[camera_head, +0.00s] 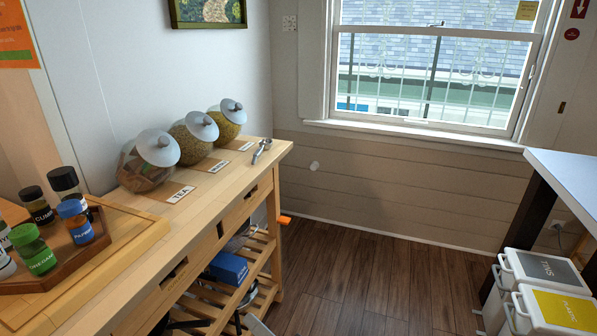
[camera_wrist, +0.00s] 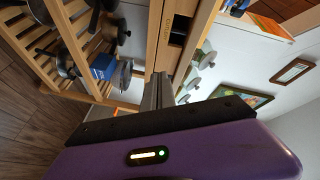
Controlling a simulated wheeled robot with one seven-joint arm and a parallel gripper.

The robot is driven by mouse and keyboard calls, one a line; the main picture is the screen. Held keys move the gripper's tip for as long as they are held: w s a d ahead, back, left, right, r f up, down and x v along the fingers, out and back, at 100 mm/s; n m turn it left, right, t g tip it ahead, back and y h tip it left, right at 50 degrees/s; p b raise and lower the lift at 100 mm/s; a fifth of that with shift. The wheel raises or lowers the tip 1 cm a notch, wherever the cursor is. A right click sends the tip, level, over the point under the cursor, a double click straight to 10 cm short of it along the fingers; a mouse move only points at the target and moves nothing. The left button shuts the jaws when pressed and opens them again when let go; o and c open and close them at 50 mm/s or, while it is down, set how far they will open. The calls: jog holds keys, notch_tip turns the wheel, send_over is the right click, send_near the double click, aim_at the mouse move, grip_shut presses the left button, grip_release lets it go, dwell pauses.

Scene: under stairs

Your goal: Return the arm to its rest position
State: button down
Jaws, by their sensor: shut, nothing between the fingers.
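My gripper (camera_wrist: 157,88) shows in the wrist view as purple housing with a dark bar and slim grey fingers. The fingers are together with nothing between them. They point toward the wooden cart, which appears turned on its side in that view; I cannot tell the exact gap. In the head view the gripper cannot be made out clearly. The wooden cart (camera_head: 218,228) stands along the left wall, with a drawer front and slatted shelves.
Three lidded glass jars (camera_head: 150,160) stand on the cart top, with a small metal tool (camera_head: 262,150) near its far end. A tray of spice bottles (camera_head: 72,248) is at left. White bins (camera_head: 540,290) and a table (camera_head: 570,180) are at right. The middle floor (camera_head: 370,280) is clear.

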jog(key=s+d+n+t+h+p, duration=0.15)
jog(key=s+d+h, duration=0.25)
jog(key=s+d, duration=0.45)
jog(key=s+d+m+t+h+p, duration=0.1)
jog(key=s+d+t+h, duration=0.3)
jog(key=d, duration=0.7)
jog(key=s+d+r+n+g+h+p, duration=0.1)
jog(key=s+d+r, duration=0.1)
jog(key=s, duration=0.6)
jog(key=s+d+r+n+g+h+p, duration=0.1)
jog(key=s+d+r, duration=0.2)
jog(key=s, duration=0.5)
jog(key=s+d+r+n+g+h+p, duration=0.1)
jog(key=s+d+r+h, duration=0.1)
jog(key=s, duration=0.6)
jog(key=shift+s+d+r+n+p, duration=0.35)
jog(key=shift+d+r, duration=0.4)
jog(key=shift+d, duration=0.25)
